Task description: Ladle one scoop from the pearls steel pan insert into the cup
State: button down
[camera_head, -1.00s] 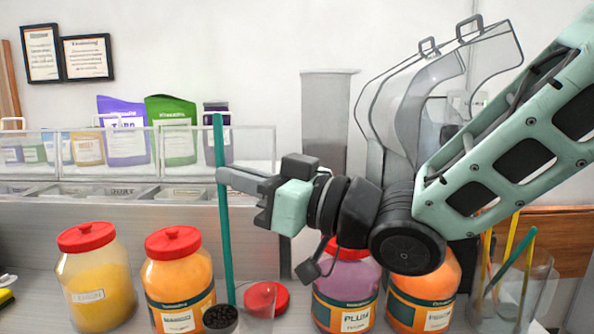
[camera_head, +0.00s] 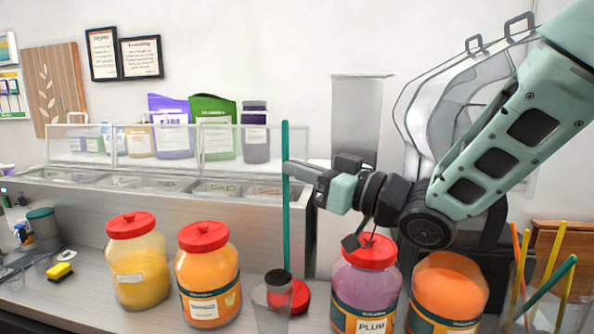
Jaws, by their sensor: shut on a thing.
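My gripper (camera_head: 296,172) is shut on the teal handle of the ladle (camera_head: 285,225), which hangs nearly upright. The small ladle bowl (camera_head: 278,281) at its lower end looks filled with dark pearls. The clear cup (camera_head: 271,313) stands on the counter, and the bowl appears at its mouth; whether it is above or inside the rim I cannot tell. A row of steel pan inserts (camera_head: 216,188) lies in the raised counter behind; I cannot tell which one is the pearls pan.
Yellow (camera_head: 138,268) and orange (camera_head: 210,280) jars stand left of the cup. A plum jar (camera_head: 365,290) and another orange jar (camera_head: 449,290) stand to its right. A red lid (camera_head: 298,297) shows behind the cup. A clear holder with straws (camera_head: 540,295) is far right.

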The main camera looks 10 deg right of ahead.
jog(key=w+d+f, duration=0.2)
jog(key=w+f, duration=0.1)
jog(key=w, duration=0.4)
jog(key=s+a+n+g+h+p, duration=0.4)
jog(key=a+p, duration=0.3)
jog(key=a, duration=0.4)
jog(key=s+a+f+n+t+h+b, duration=0.1)
jog(key=a+f+n+h, duration=0.4)
jog(key=a+f, duration=0.8)
jog(key=shift+s+a+f+n+b, duration=0.15)
jog(key=shift+s+a+n+b, duration=0.15)
jog(key=shift+s+n+b, duration=0.55)
jog(key=shift+s+d, duration=0.1)
jog(key=shift+s, duration=0.05)
dwell(0.4)
